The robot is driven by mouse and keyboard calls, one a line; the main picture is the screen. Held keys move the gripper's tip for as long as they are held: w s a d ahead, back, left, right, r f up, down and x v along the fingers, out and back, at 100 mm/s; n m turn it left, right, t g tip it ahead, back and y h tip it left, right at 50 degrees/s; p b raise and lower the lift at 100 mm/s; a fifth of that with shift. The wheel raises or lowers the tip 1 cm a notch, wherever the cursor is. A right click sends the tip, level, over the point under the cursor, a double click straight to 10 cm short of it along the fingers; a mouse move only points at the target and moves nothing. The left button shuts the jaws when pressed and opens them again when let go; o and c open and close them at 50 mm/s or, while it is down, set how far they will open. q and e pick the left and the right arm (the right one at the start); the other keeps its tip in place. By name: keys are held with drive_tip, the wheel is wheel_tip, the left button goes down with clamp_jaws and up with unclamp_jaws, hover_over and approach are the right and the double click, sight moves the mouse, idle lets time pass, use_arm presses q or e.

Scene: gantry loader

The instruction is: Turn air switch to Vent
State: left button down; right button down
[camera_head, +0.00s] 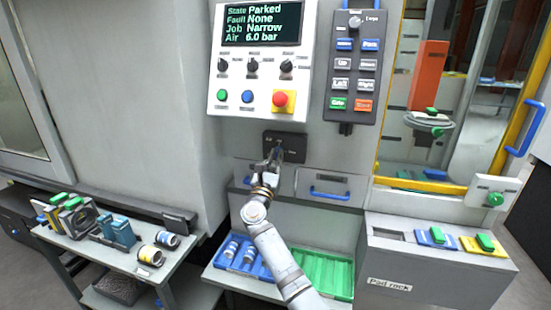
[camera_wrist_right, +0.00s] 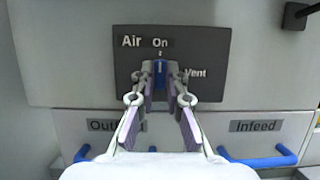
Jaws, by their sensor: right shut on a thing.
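The dark air switch plate (camera_head: 298,143) is on the machine front below the control panel; it fills the upper middle of the right wrist view (camera_wrist_right: 212,50). It reads "Air", with "On" at the top and "Vent" to the right. The blue air switch (camera_wrist_right: 160,68) is upright, in line with the mark under "On". My right gripper (camera_head: 277,153) is shut on the switch, with its fingertips (camera_wrist_right: 160,80) on either side of it. The fingers hide part of the switch. The display (camera_head: 260,24) reads Parked, Fault None, Air 6.0 bar. My left gripper is not in view.
Two drawers with blue handles (camera_head: 329,194) sit just below the plate. A control panel with a red stop button (camera_head: 281,99) is above, beside a hanging pendant (camera_head: 352,75). Blue and green bins (camera_head: 325,272) lie below. A cart (camera_head: 120,262) with parts stands at left.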

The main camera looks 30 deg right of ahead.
use_arm(q)
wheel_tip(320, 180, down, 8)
drive_tip(key=b, duration=0.8)
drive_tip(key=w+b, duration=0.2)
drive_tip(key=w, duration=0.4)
drive_tip(key=shift+b, duration=0.35)
use_arm(e)
drive_tip(key=m+g, duration=0.3)
drive_tip(key=m, duration=0.4)
drive_tip(key=m+g, duration=0.3)
drive_tip(key=m, duration=0.5)
drive_tip(key=r+m+g, duration=0.1)
drive_tip(key=m+g, duration=0.2)
drive_tip(key=m, duration=0.4)
drive_tip(key=shift+w+a, duration=0.15)
drive_tip(key=shift+w, duration=0.1)
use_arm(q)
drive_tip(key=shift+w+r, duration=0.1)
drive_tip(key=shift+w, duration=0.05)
use_arm(e)
drive_tip(key=shift+m, duration=0.3)
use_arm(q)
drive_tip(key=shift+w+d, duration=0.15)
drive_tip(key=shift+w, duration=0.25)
